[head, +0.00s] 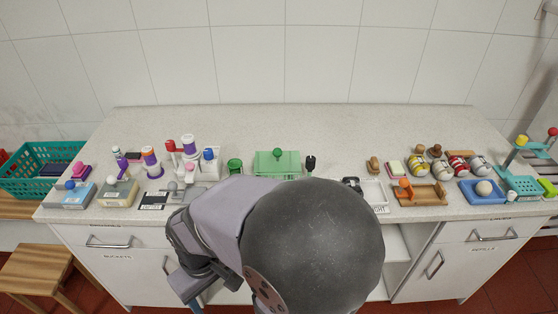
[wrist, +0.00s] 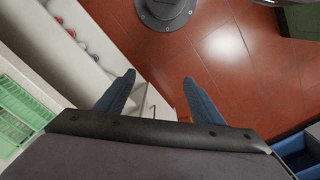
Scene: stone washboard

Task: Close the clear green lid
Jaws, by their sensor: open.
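A clear green lid (head: 288,158) with a round green knob shows at the middle back of the counter. It looks raised like a panel, but its exact angle is hard to tell. My arm hides what is in front of and below it. My gripper (wrist: 159,79) is open and empty, with its two blue fingers spread apart over the red floor in the wrist view. It is low in front of the counter, away from the lid. In the head view a blue part of it shows at the bottom left of my arm.
A small green cup (head: 235,165) stands left of the lid and a dark-topped item (head: 311,163) right of it. Stamps and bottles crowd the counter's left; cans, a wooden tray (head: 422,195) and a blue tray (head: 484,192) fill its right. The counter's back strip is clear.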

